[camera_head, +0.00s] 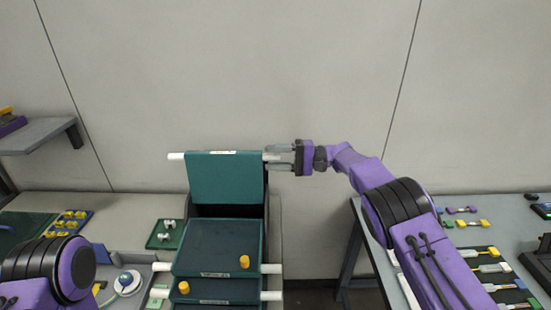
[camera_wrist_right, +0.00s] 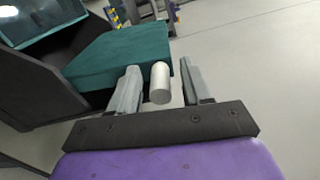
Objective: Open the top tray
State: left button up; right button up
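The top tray (camera_head: 226,178) is a teal panel tilted up at the top of the black-sided tray unit. A white rod sticks out at both sides; its left end (camera_head: 175,156) is bare. My right gripper (camera_head: 279,157) is at the right end of the rod. In the right wrist view the rod end (camera_wrist_right: 160,84) lies between the two fingers, close to the left finger, with a gap to the right finger. The right gripper (camera_wrist_right: 158,88) is open around it. My left gripper is out of view; only part of its arm shows at lower left.
Below, two more teal trays, an upper one (camera_head: 215,238) and a lower one (camera_head: 222,291), extend forward with white rod ends and yellow cylinders. A green mat (camera_head: 158,238) lies to their left. The right table (camera_head: 463,236) carries several small parts.

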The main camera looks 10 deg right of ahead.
jog(key=shift+d+f, duration=0.1)
jog(key=shift+d, duration=0.15)
jog(key=s+d+b, duration=0.2)
jog(key=d+b, duration=0.2)
jog(key=d, duration=0.6)
